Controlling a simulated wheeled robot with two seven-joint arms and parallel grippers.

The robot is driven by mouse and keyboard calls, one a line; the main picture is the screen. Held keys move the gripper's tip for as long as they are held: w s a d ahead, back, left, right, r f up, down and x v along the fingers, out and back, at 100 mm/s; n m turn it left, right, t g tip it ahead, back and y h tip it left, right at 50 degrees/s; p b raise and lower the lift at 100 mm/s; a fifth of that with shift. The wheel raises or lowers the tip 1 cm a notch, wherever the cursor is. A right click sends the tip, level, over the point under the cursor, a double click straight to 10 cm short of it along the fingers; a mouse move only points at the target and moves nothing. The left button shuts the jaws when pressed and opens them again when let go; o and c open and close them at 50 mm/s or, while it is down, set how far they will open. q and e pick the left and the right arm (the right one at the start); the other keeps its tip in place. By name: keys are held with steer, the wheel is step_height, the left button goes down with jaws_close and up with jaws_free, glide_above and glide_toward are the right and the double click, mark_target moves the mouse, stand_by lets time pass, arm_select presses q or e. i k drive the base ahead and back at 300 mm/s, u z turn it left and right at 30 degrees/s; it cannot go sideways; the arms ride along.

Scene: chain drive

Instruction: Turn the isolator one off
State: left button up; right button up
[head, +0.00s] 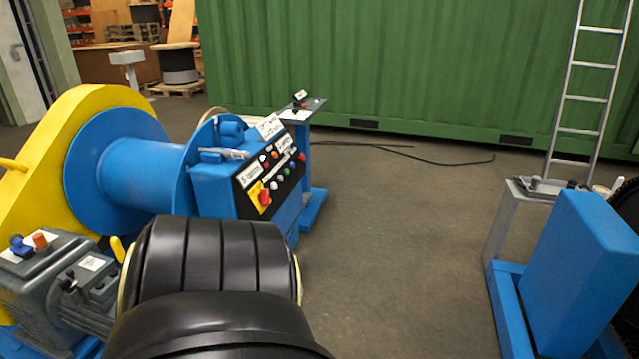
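A blue control box (207,187) with a sloping black panel stands left of centre, against the blue drum. At the panel's lower left is a red rotary knob on a yellow plate (264,198), which looks like an isolator switch. Its handle position is too small to read. Several small round buttons, red, green, blue and white, and white labels sit above and beside it. The label text is not legible enough to tell which switch is isolator one. Neither gripper shows in the head view.
A yellow guard (80,120) and blue drum (140,175) stand at the left, with a grey motor (50,280) below. A small pedestal (303,111) stands behind the box. A blue stand (580,265) and ladder (590,98) are at the right. The middle floor is clear.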

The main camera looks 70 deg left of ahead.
mark_target(262, 200)
steer(key=i, duration=0.65)
steer(key=u, duration=2.8)
